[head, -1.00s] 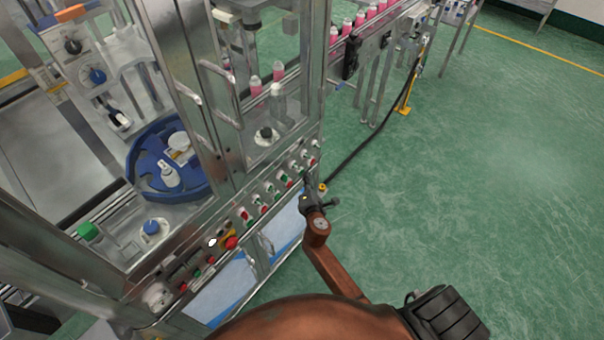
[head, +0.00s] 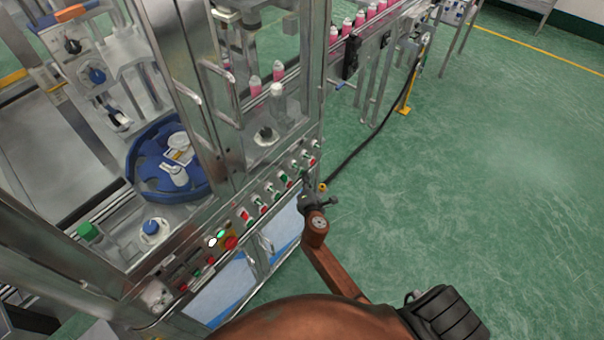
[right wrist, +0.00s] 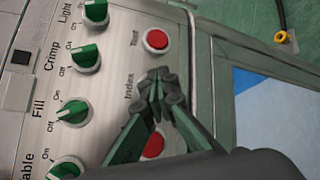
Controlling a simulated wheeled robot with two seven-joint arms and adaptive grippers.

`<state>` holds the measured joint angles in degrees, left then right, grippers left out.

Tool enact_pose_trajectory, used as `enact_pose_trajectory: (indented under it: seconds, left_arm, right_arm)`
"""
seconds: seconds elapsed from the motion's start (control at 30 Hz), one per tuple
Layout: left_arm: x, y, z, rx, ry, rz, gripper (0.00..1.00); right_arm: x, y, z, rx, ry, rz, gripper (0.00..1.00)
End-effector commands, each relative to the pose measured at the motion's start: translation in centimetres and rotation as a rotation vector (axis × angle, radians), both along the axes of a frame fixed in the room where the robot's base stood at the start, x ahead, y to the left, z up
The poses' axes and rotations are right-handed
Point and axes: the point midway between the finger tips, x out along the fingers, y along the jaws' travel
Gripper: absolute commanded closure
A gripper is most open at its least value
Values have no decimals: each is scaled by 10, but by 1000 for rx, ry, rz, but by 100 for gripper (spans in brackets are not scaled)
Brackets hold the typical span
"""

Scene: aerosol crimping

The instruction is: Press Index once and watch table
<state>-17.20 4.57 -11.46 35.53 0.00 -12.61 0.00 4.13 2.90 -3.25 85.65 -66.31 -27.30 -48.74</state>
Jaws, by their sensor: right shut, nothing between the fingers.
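The control panel (right wrist: 60,90) shows in the right wrist view, with an "Index" label (right wrist: 130,88). My right gripper (right wrist: 158,76) is shut and empty, its fingertips beside that label. They cover the spot where a button in line with the label would be, so I cannot tell whether they touch it. In the head view, my right gripper (head: 307,188) is at the right end of the panel. My left gripper is out of view.
A red "Test" button (right wrist: 156,40) and another red button (right wrist: 153,146) flank the fingertips. Green knobs (right wrist: 86,56) line the panel's left. A red emergency button (head: 231,243) sits further along. Pink bottles (head: 347,27) stand on the conveyor. Green floor lies open at right.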

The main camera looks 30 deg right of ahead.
Motion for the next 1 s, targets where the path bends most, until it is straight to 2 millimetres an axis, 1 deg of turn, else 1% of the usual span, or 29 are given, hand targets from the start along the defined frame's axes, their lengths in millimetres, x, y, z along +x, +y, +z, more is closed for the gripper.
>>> enact_pose_trajectory:
  seconds: [0.3,0.67,1.0]
  left_arm:
    - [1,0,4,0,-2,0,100]
    - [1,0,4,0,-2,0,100]
    - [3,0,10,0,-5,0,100]
  right_arm:
    - [-13,-5,0,-1,0,2,100]
    - [-15,-6,0,-1,0,0,100]
    - [-43,-18,0,0,1,-1,100]
